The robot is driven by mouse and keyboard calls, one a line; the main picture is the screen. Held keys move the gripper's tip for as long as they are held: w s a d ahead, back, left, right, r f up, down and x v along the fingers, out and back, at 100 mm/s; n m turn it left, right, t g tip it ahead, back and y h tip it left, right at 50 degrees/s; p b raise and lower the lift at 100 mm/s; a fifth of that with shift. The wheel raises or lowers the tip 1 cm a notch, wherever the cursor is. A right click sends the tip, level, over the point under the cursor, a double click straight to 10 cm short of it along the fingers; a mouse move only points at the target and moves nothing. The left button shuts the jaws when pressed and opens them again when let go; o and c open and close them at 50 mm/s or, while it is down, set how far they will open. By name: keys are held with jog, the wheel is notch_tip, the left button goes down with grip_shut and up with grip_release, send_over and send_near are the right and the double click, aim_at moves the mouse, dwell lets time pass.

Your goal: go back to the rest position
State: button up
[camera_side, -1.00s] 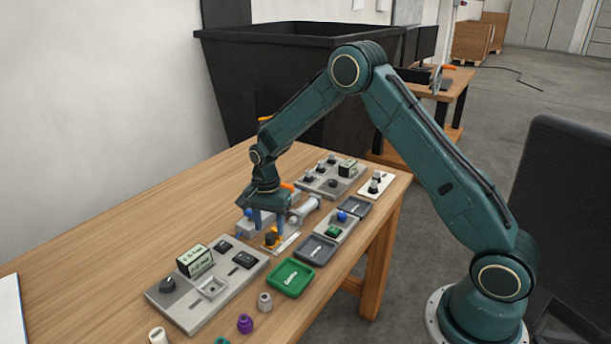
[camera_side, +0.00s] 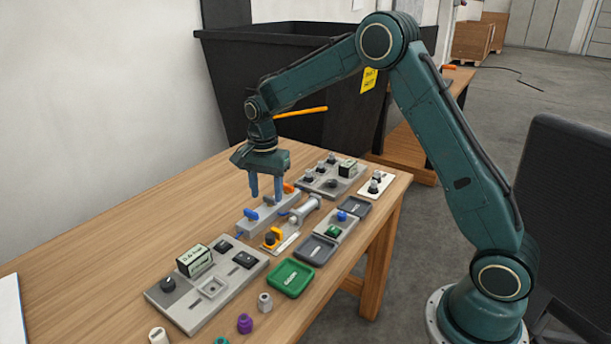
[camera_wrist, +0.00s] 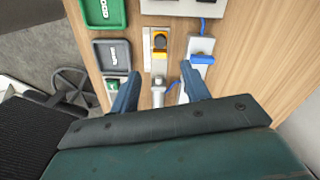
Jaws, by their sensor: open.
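My gripper (camera_side: 266,188) is open and empty, with its two blue fingers pointing down above the grey valve block (camera_side: 262,214) with blue handles. In the wrist view my gripper (camera_wrist: 155,92) shows its two fingers spread apart, with nothing between them but the fixtures below. A small plate with a yellow and black part (camera_side: 271,236) lies just in front of the valve block, beside a grey cylinder (camera_side: 306,207). The yellow part also shows in the wrist view (camera_wrist: 160,43), apart from the fingers.
A green tray (camera_side: 290,279) and dark grey trays (camera_side: 316,250) line the right edge of the wooden table (camera_side: 130,245). Control panels (camera_side: 207,287) stand at the front and back (camera_side: 330,178). Loose caps (camera_side: 245,323) sit at the front. A black bin (camera_side: 228,90) stands behind.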

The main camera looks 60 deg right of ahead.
jog(key=s+a+r+n+t, duration=0.3)
jog(key=s+r+n, duration=0.4)
jog(key=s+r, duration=0.8)
jog(key=s+a+n+t, duration=0.1)
jog(key=s+n, duration=0.7)
jog(key=s, duration=0.9)
jog(key=shift+s+a+r+t, duration=0.35)
jog(key=shift+a+r+t, duration=0.05)
jog(key=shift+t, duration=0.4)
dwell(0.7)
